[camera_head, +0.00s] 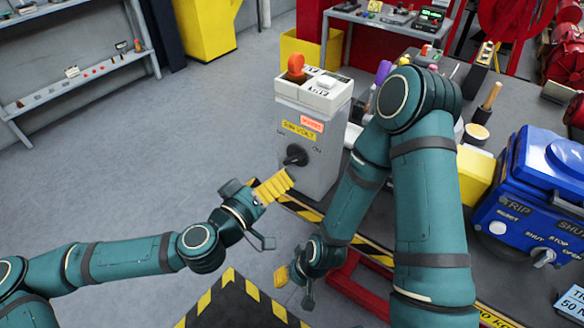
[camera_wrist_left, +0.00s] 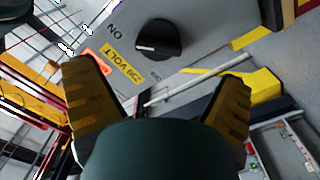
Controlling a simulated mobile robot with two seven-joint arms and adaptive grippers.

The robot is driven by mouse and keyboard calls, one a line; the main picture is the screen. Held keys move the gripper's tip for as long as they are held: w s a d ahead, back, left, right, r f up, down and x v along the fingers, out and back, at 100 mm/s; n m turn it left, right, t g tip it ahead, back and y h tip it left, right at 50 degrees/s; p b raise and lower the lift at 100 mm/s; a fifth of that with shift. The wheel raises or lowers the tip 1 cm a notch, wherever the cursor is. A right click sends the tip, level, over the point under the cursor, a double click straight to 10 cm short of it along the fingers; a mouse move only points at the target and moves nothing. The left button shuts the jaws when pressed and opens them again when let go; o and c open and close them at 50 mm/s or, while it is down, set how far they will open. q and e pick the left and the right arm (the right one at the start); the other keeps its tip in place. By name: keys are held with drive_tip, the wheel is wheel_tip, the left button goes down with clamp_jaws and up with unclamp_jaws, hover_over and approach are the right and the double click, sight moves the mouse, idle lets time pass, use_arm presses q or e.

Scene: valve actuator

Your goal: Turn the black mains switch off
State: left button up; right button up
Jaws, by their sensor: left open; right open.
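The black mains switch (camera_head: 295,156) is a round knob on the front of a grey box (camera_head: 312,130), below a yellow volt label and an orange label. In the left wrist view the knob (camera_wrist_left: 160,38) shows a white mark and lies ahead of the fingers, with "ON" printed beside it. I cannot tell surely which word the mark points to. My left gripper (camera_head: 270,189) is open and empty, its yellow fingers just below and left of the knob, apparently apart from it. My right gripper (camera_head: 291,277) is low, below the box, away from the switch; its fingers are partly hidden.
On the box top sits a white panel with an orange-red button (camera_head: 296,64). A blue machine (camera_head: 545,190) and a yellow block (camera_head: 475,170) stand at right on the dark bench. My right arm crosses before the bench. Grey floor (camera_head: 150,150) at left is clear.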

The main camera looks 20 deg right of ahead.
sight(290, 162)
use_arm(q)
drive_tip(key=x, duration=0.7)
drive_tip(key=shift+r+b, duration=0.1)
drive_tip(key=shift+b, duration=0.25)
drive_tip(key=c, duration=1.2)
